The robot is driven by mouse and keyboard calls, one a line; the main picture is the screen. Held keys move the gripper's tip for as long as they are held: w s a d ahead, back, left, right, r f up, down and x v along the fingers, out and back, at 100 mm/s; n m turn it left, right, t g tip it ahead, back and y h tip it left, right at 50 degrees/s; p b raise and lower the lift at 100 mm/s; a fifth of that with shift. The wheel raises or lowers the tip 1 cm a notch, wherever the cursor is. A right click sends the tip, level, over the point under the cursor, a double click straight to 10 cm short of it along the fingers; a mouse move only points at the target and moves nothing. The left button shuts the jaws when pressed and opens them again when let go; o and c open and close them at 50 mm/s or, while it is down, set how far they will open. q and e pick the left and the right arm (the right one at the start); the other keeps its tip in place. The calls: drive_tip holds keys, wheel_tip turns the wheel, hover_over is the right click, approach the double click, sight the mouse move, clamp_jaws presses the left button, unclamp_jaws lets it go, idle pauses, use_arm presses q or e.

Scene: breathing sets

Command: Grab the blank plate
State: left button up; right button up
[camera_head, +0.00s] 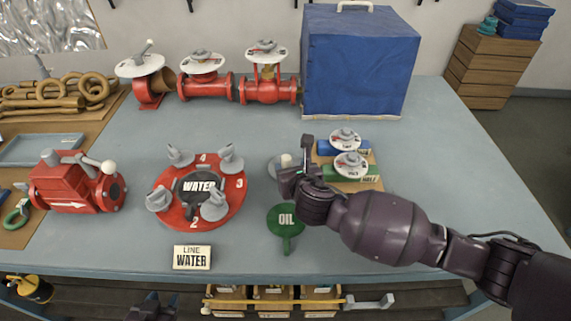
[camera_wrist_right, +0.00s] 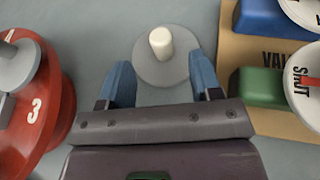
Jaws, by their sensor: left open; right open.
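The blank plate (camera_head: 274,166) is a round grey disc with a short white knob, lying on the blue-grey table; in the head view my right gripper partly hides it. In the right wrist view the plate (camera_wrist_right: 150,74) lies just ahead of the blue fingers, with the knob (camera_wrist_right: 160,41) standing up beyond the fingertips. My right gripper (camera_head: 294,163) is open and empty, with its fingers spread to either side of the plate's near part. I cannot tell whether they touch it. My left gripper (camera_head: 152,306) is open at the bottom edge, low in front of the table, away from the plate.
A red WATER disc (camera_head: 232,205) with grey handles sits to the left. A tan valve board (camera_head: 372,185) with blue and green blocks is close on the right. Red valves and a blue-covered box (camera_head: 355,70) stand behind.

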sight(287, 159)
drive_tip(key=shift+x, duration=4.05)
drive_tip(key=shift+d+r, duration=0.1)
clamp_jaws()
